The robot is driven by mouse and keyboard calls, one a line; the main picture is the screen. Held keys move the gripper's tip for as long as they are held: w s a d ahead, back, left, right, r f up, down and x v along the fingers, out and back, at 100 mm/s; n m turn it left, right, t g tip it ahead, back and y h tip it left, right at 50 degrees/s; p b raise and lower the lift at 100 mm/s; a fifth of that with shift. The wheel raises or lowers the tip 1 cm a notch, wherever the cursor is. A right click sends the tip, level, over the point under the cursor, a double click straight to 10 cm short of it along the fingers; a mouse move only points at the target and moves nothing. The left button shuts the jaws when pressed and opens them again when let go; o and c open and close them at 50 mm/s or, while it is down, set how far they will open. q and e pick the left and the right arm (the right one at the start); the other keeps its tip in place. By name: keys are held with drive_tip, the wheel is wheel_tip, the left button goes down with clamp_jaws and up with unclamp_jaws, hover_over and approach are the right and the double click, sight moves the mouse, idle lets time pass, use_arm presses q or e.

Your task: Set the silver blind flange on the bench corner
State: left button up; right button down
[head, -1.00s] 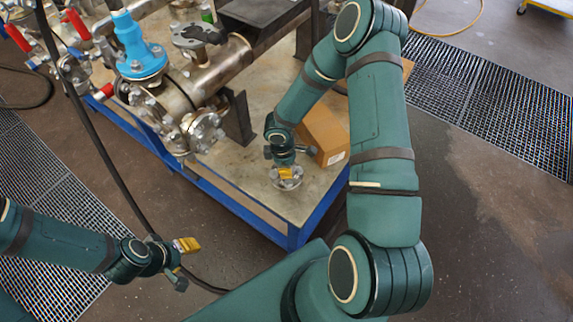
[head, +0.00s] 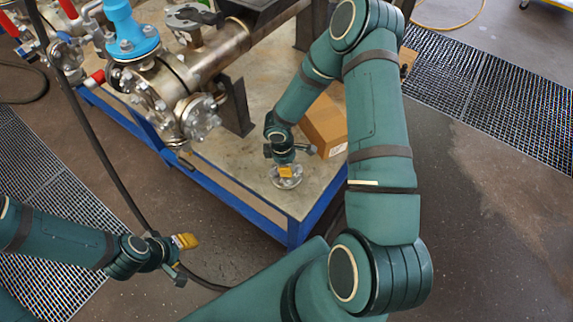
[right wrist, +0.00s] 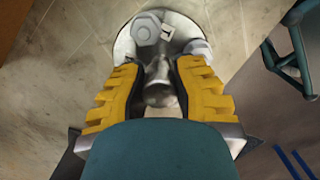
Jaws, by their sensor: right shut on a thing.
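The silver blind flange (head: 288,182) is a round metal disc with bolts, at the near corner of the bench (head: 262,203). My right gripper (head: 286,172) is above it, pointing down. In the right wrist view its yellow fingers (right wrist: 160,92) are shut on the flange's metal middle part, with the disc and bolt heads (right wrist: 147,27) beyond them. The flange is over the bench top; I cannot tell whether it touches it. My left gripper (head: 184,243) hangs off the bench, over the floor, and its opening is unclear.
A cardboard box (head: 325,125) stands on the bench just right of my right gripper. A flanged pipe assembly (head: 195,85) with a blue fitting (head: 130,35) fills the bench's left and back. A black cable (head: 92,135) hangs at left. Bare bench top lies around the flange.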

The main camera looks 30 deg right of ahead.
drive_tip(key=shift+f+b, duration=0.3)
drive_tip(key=shift+f, duration=0.15)
drive_tip(key=shift+c, duration=1.3)
unclamp_jaws()
drive_tip(key=shift+r, duration=0.1)
drive_tip(key=shift+r+p, duration=2.3)
drive_tip(key=shift+r, duration=1.15)
